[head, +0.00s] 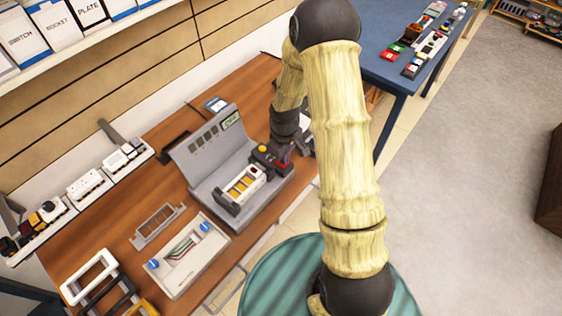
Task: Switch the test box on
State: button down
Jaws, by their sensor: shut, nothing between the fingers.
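The grey test box (192,160) stands on the wooden table, with a sloped back panel and a small greenish display (231,121) whose text is too small to read. A module with a white frame and orange-yellow rockers (241,186) sits in its bed. A dark block with an orange-yellow button (262,148) and a red part stands at the bed's right end. My gripper (283,154) is shut and empty, pointing down at this dark block. It is close to the red part; I cannot tell whether it touches. The fingertips are partly hidden among the dark parts.
A light tray (180,275) with wires and blue knobs lies in front left. A grey frame (158,226) and several loose frames (90,276) lie left. A strip of white modules (88,186) runs along the wall. A blue table (392,78) stands at back right.

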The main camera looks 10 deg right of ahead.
jog(key=shift+f+b, duration=0.4)
jog(key=shift+f, duration=0.2)
dwell(0.3)
jog(key=shift+r, duration=0.1)
jog(key=shift+r+p, duration=2.85)
jog(key=shift+r, duration=0.6)
jog(key=shift+r, duration=0.1)
jog(key=s+r+m+t, duration=0.2)
jog(key=s+r+m, duration=0.5)
jog(key=s+r, duration=0.7)
notch_tip(320, 180, up, 3)
jog(key=shift+s+r+t, duration=0.1)
jog(key=shift+s+t, duration=0.1)
jog(key=shift+t, duration=0.1)
